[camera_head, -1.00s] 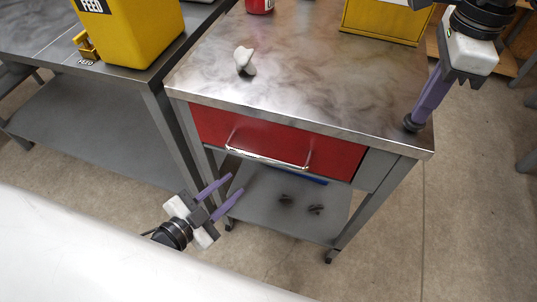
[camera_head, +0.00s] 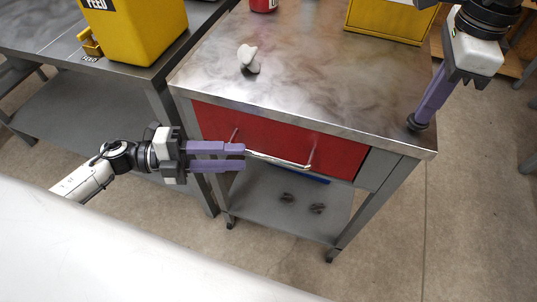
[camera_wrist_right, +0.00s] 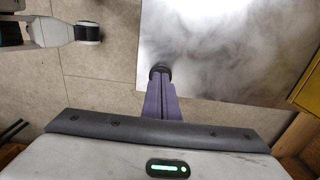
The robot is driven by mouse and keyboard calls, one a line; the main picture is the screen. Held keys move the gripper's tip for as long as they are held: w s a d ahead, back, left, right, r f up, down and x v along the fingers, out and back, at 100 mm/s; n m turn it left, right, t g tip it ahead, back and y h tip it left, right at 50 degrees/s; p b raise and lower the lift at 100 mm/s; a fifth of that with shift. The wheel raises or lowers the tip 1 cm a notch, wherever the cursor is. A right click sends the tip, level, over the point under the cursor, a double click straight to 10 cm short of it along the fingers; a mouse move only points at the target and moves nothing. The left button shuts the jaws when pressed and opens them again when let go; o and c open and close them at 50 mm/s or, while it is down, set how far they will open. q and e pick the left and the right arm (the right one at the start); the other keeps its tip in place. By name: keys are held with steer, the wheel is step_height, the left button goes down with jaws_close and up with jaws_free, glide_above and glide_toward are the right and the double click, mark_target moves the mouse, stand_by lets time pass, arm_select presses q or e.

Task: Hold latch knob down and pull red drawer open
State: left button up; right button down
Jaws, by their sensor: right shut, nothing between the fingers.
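The red drawer (camera_head: 330,151) sits under the metal tabletop and looks closed, with a silver bar handle (camera_head: 277,160) across its front. My left gripper (camera_head: 244,158) is open, its purple fingers pointing right at the left end of the handle, one above the other. I cannot tell whether they touch the handle. The dark latch knob (camera_head: 417,123) is at the table's front right corner. My right gripper (camera_head: 424,112) is shut with its fingertips down at the knob. In the right wrist view the shut fingers meet the knob (camera_wrist_right: 160,69) at the table edge.
A white lumpy object (camera_head: 248,60) lies on the tabletop (camera_head: 320,75). A red can (camera_head: 263,4) and a yellow box (camera_head: 388,22) stand at the back. A yellow FEED bin (camera_head: 135,30) stands on the left table. A lower shelf (camera_head: 265,205) holds small dark items.

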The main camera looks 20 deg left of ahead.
mark_target(269, 156)
arm_select(q)
steer(key=x, duration=0.8)
steer(key=shift+d, duration=0.15)
jaws_close()
